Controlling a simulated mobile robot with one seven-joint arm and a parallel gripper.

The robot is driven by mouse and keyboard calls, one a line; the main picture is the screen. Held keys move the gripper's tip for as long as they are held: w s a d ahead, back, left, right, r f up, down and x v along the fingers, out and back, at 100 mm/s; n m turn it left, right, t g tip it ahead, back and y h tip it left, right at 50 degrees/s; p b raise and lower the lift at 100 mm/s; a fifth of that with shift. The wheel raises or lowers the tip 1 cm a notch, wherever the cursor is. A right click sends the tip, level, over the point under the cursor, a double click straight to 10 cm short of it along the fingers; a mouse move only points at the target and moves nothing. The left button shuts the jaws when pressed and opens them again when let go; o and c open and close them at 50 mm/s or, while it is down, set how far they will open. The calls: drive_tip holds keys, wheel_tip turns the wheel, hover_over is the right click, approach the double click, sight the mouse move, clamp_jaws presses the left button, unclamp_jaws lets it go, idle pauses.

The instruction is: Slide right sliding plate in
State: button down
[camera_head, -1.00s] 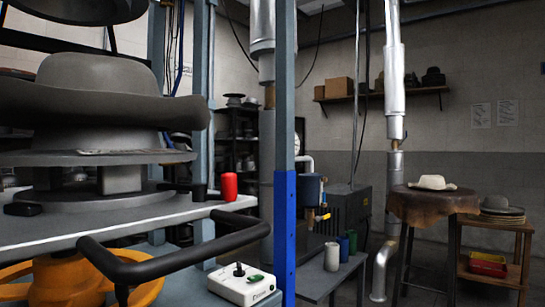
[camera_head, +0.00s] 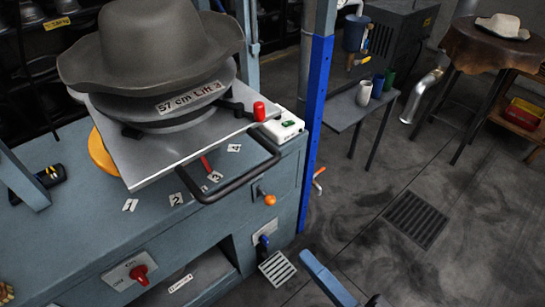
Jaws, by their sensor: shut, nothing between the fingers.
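A flat metal sliding plate (camera_head: 150,165) sits raised over the blue-grey press table (camera_head: 90,225) in the upper left of the head view. A bent black bar handle (camera_head: 235,185) runs along its front edge. A red knob (camera_head: 259,111) stands at the plate's right corner. On the plate, a grey hat (camera_head: 150,45) rests on a round mould labelled "57 cm Lift" (camera_head: 190,100). Only this one plate shows clearly, and I cannot tell from the picture whether it is the right one. My gripper is not in view.
A white box with a green button (camera_head: 283,127) lies right of the plate. An orange-knobbed lever (camera_head: 267,198) and a red switch (camera_head: 138,272) are on the table's front. A blue upright (camera_head: 317,100) stands at its right.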

sight(246, 182)
drive_tip(key=shift+m+t, duration=0.3)
drive_tip(key=shift+m, duration=0.1)
drive_tip(key=w+a+r+p, duration=0.1)
drive_tip(key=w+a+p, duration=0.1)
drive_tip(key=w+a+r+p, duration=0.1)
drive_tip(key=w+a+r, duration=0.1)
drive_tip(key=w, duration=0.1)
drive_tip(key=w+a+r+p, duration=0.2)
drive_tip(key=w+a, duration=0.1)
drive_tip(key=shift+w+r+p, duration=0.1)
drive_tip(key=shift+w+p, duration=0.15)
drive_tip(key=shift+p, duration=0.05)
drive_tip(key=shift+w+a, duration=0.15)
drive_tip(key=shift+w, duration=0.1)
drive_tip(key=f+b+x, duration=0.1)
drive_tip(key=b+x, duration=0.3)
drive_tip(key=x, duration=0.4)
drive_tip(key=f+b+x, duration=0.2)
drive_tip(key=b+x, duration=0.2)
drive_tip(key=x, duration=0.5)
drive_tip(key=f+b+x, duration=0.1)
drive_tip(key=b+x, duration=0.3)
drive_tip(key=x, duration=0.4)
drive_tip(key=shift+w+a+f, duration=0.4)
drive_tip(key=shift+w+a, duration=0.2)
drive_tip(key=shift+w+a+r, duration=0.1)
drive_tip(key=shift+w+a, duration=0.2)
drive_tip(key=shift+w, duration=0.15)
drive_tip(key=shift+r, duration=0.35)
